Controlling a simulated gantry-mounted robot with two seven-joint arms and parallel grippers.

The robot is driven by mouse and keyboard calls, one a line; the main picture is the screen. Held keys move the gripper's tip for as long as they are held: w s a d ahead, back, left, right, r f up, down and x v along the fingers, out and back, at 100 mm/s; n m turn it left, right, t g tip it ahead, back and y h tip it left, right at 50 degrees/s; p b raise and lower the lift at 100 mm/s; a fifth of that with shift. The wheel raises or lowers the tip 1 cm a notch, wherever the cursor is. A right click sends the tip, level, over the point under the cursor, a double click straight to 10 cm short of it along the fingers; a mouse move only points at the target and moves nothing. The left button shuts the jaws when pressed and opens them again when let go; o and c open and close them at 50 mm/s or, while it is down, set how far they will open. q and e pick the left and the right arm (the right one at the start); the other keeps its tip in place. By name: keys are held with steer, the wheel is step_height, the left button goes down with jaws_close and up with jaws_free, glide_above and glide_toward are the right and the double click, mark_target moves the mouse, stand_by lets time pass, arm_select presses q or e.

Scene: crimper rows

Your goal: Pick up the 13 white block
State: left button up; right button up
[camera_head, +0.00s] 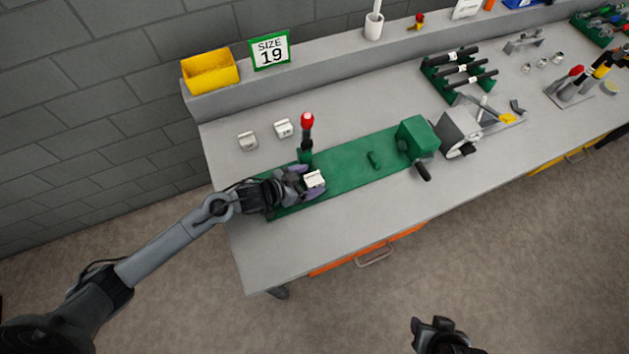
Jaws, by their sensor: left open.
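My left gripper (308,182) is open at the left end of the green base plate (350,164). A white block (314,179) is at its fingertips and seems to lie between the purple fingers. Contact cannot be made out. Two more white blocks stand on the grey bench behind it: one on the left (248,141) and one to its right (284,128). The markings are too small to read, so I cannot tell which is 13. My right gripper (438,335) is at the bottom edge, off the bench and partly cut off.
A red-tipped lever (307,122) stands just behind my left gripper. A green housing (417,138) with a black handle sits at the plate's right end. A yellow bin (210,71) and a "SIZE 19" sign (270,51) are on the back ledge. The bench front is clear.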

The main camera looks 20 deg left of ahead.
arm_select(q)
steer(key=shift+w, duration=0.1)
steer(key=c, duration=1.1)
steer(key=shift+c, duration=0.4)
